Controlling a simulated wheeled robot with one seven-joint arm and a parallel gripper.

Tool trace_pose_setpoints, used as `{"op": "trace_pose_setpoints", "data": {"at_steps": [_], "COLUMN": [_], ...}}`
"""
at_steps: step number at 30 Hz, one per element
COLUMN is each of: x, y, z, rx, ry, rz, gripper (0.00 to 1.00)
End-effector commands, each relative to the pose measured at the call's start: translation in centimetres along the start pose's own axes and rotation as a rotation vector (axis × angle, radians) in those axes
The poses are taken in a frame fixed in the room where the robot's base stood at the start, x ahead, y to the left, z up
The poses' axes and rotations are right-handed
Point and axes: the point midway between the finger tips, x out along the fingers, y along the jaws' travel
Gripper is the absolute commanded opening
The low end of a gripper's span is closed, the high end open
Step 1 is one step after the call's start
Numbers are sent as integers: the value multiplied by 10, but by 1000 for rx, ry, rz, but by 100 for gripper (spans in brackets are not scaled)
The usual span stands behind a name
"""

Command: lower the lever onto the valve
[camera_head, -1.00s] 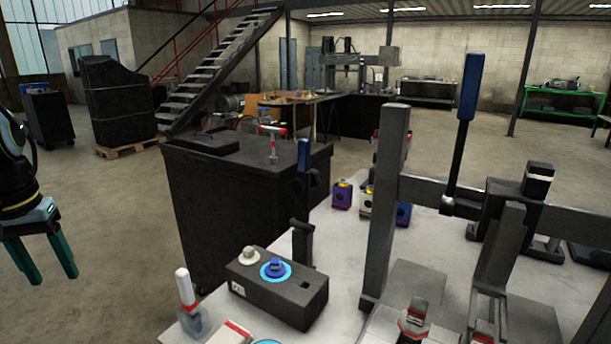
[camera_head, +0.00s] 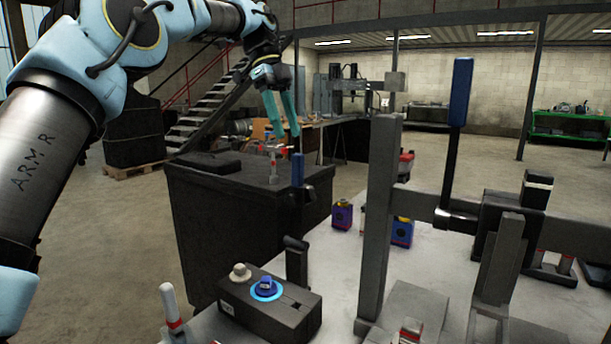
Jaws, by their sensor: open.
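A tall lever with a blue handle (camera_head: 461,92) stands upright on the dark pivot frame at the right. A smaller blue handle (camera_head: 297,170) stands upright at the bench's left edge, at the middle of the picture. I cannot tell the valve for certain among the small parts under and beside the frame. My gripper (camera_head: 283,126) has teal fingers spread apart with nothing between them. It is raised in the upper middle, above and slightly left of the smaller blue handle and well left of the tall lever.
A dark post (camera_head: 379,220) and crossbar stand between my gripper and the tall lever. A black box with a blue knob (camera_head: 266,288) sits at the bench's front left. Small purple and blue blocks (camera_head: 402,231) stand behind. A dark cabinet (camera_head: 215,225) stands beyond the bench.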

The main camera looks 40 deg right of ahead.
Motion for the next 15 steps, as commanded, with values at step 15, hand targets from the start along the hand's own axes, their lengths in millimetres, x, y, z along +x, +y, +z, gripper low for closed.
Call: {"op": "trace_pose_setpoints", "data": {"at_steps": [15], "x": [58], "y": [1], "z": [-5], "rx": [31], "ry": [6], "rz": [9], "gripper": [57]}}
